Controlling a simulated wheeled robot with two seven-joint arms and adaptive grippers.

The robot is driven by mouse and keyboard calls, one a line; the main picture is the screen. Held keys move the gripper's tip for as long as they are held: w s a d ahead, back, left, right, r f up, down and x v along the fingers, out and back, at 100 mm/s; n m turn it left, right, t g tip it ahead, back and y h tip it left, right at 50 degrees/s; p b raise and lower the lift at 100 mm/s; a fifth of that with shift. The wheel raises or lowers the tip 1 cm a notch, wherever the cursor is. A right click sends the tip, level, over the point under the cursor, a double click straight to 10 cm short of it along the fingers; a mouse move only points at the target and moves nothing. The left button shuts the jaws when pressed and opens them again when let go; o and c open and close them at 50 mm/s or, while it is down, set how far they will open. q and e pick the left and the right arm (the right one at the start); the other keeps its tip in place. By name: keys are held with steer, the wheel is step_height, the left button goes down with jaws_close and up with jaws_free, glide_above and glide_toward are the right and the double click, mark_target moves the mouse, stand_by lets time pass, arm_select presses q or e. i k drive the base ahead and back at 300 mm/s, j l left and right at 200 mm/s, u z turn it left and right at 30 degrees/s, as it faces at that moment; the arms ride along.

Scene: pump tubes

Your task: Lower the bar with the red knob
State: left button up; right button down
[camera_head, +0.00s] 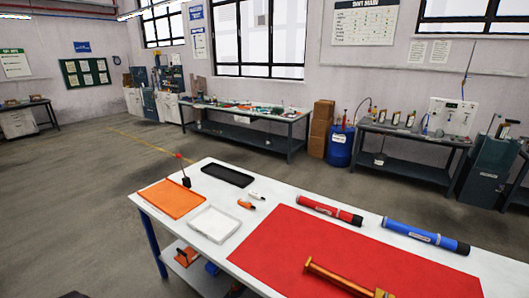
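A thin bar with a red knob (178,156) rises from a small black block (186,182) at the left part of the white table (262,203). The bar stands nearly upright, its knob end up and leaning slightly to the left. The block is between the orange tray and the black tray. Neither of my grippers is in view.
An orange tray (170,199), a white tray (214,224) and a black tray (228,173) surround the bar. Small orange-and-white items (246,204) lie nearby. A red mat (340,260), a red tube (330,210), a blue tube (425,235) and an orange tube (340,279) are further right.

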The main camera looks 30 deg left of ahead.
mark_target(177, 155)
steer(key=u, duration=1.85)
steer(key=i+j+z, duration=0.1)
steer(key=i+j, duration=0.15)
steer(key=i+j+z, duration=0.1)
steer(key=i+j, duration=0.2)
steer(key=i+j+z, duration=0.1)
steer(key=i+j, duration=0.15)
steer(key=j, duration=0.15)
steer(key=i+j+z, duration=0.1)
steer(key=j, duration=0.25)
steer(key=i+j+z, duration=0.1)
steer(key=i+j, duration=0.25)
steer(key=i+j+z, duration=0.1)
steer(key=j, duration=0.35)
steer(key=i+j+z, duration=0.1)
steer(key=i+j, duration=0.2)
steer(key=j, duration=0.1)
